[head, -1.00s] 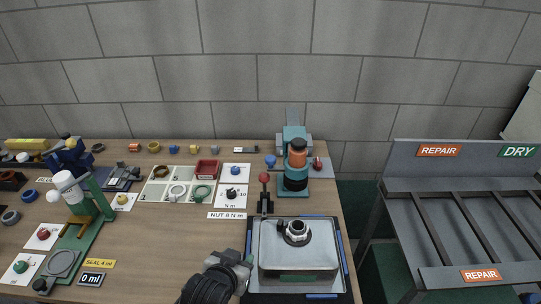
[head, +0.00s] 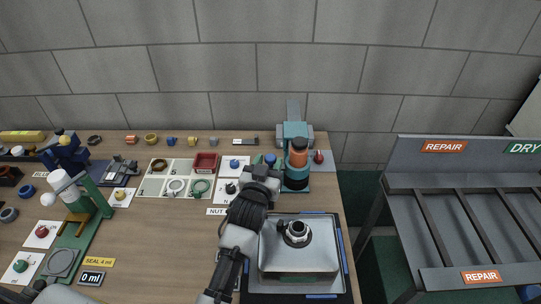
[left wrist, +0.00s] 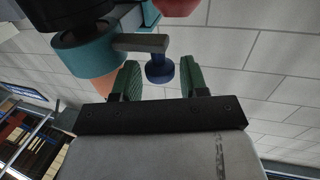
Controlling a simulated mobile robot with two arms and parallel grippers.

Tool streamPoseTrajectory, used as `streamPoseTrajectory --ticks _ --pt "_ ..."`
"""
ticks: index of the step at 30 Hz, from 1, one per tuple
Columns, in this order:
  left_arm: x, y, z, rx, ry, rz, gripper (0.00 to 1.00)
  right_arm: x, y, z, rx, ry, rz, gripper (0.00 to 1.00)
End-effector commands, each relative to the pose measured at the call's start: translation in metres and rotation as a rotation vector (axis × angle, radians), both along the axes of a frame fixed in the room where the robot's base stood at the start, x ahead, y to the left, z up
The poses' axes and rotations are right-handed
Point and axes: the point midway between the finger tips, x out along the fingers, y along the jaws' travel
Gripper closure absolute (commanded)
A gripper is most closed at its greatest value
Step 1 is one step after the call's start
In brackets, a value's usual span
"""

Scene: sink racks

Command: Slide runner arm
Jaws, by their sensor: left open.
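The teal machine (head: 296,178) stands at the back right of the bench, with an orange and dark cylinder at its front. A short grey arm with a blue knob (head: 270,159) sticks out on its left side. In the left wrist view the grey arm (left wrist: 140,43) extends from a teal ring, and the blue knob (left wrist: 160,70) hangs beneath its end. My left gripper (head: 262,170) is just in front of the knob. Its green fingers (left wrist: 162,80) are open, with the knob in line with the gap between them. I cannot tell whether they touch it. My right gripper is not in view.
A metal box with a round port (head: 296,232) sits in a tray close right of my left arm. A red knob (head: 319,157) is on the machine's right. Trays and small parts (head: 176,187) fill the left bench. A REPAIR rack (head: 440,200) stands right, across a gap.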

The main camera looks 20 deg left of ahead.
Motion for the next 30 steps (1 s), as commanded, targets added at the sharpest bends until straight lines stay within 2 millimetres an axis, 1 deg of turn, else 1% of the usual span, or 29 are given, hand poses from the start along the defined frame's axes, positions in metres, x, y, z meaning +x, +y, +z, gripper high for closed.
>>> streamPoseTrajectory --ticks 1,3,6,15,17,18,24,30 --pt "0.007 0.000 0.001 0.000 0.000 0.000 0.56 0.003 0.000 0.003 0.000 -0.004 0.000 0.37" --pt "0.013 0.000 0.001 -0.001 -0.001 -0.001 0.56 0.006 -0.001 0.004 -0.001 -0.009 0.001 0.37" --pt "0.019 0.000 0.000 -0.001 0.001 -0.001 0.56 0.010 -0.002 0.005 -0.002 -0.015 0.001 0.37" --pt "0.020 0.000 -0.001 -0.001 0.001 0.000 0.56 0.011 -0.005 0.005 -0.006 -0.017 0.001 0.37" --pt "0.020 0.000 -0.001 -0.001 0.001 0.000 0.64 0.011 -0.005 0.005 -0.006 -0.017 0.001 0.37" --pt "0.020 0.000 -0.001 -0.001 0.001 0.000 0.70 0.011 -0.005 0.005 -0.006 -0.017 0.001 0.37" --pt "0.020 0.000 -0.001 -0.001 0.001 -0.001 1.00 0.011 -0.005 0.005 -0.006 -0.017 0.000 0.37" --pt "0.021 0.000 -0.001 0.000 0.001 -0.001 1.00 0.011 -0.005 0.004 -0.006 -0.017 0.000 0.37"
